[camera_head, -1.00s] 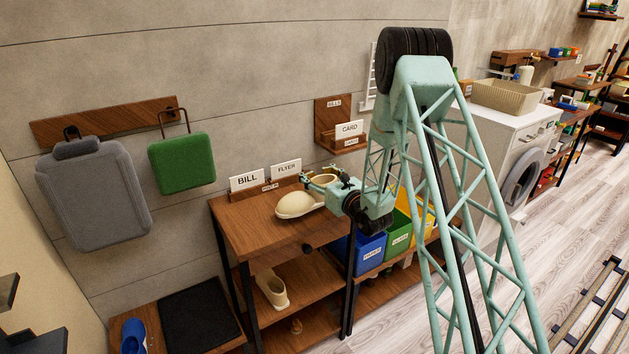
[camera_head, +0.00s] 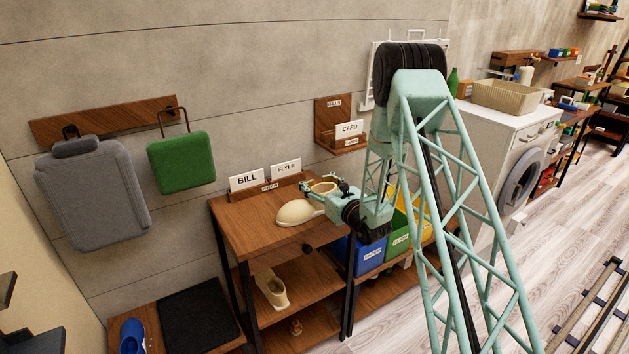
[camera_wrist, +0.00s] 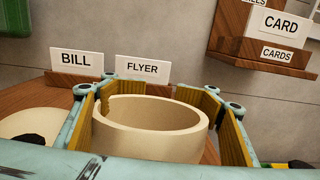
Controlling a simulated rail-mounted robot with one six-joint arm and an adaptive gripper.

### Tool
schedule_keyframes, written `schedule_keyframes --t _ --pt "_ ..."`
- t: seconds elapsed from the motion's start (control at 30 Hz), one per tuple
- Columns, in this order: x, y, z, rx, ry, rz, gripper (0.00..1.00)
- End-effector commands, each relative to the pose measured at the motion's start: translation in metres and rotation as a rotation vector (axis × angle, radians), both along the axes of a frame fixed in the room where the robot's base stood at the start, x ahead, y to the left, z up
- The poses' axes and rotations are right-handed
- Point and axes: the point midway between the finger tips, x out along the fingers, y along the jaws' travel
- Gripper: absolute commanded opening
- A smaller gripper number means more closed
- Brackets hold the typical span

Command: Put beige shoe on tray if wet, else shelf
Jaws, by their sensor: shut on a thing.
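A beige shoe (camera_head: 296,213) is at the top of the wooden shelf unit, its rounded toe pointing left. My gripper (camera_head: 322,186) is shut on its collar; the wrist view shows the round collar (camera_wrist: 150,127) between the yellow-padded fingers and part of the toe (camera_wrist: 28,123) at left. I cannot tell whether the sole touches the top. No wetness is visible. Another beige shoe (camera_head: 272,290) stands on the lower shelf (camera_head: 310,278). A flat black tray (camera_head: 198,318) lies on the low bench at bottom left.
A blue shoe (camera_head: 133,336) sits left of the tray. BILL (camera_head: 247,180) and FLYER (camera_head: 286,169) cards stand at the back of the top. Blue (camera_head: 365,255) and green (camera_head: 397,240) bins stand right. A green bag (camera_head: 182,162) hangs left.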

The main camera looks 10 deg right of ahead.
Motion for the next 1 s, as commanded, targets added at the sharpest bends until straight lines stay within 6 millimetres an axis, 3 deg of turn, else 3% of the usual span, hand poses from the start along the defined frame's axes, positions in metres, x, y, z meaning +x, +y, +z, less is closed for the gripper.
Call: schedule_keyframes --t 0.07,0.1,0.4,1.0 --pt "0.0001 -0.0001 -0.0022 0.0 -0.001 0.0 0.17" --pt "0.0 0.0 -0.0019 0.0 0.0 0.0 0.46" --pt "0.0 0.0 -0.0015 0.0 0.0 0.0 0.73" --pt "-0.0032 -0.0015 0.0015 0.0 0.001 -0.001 0.74"
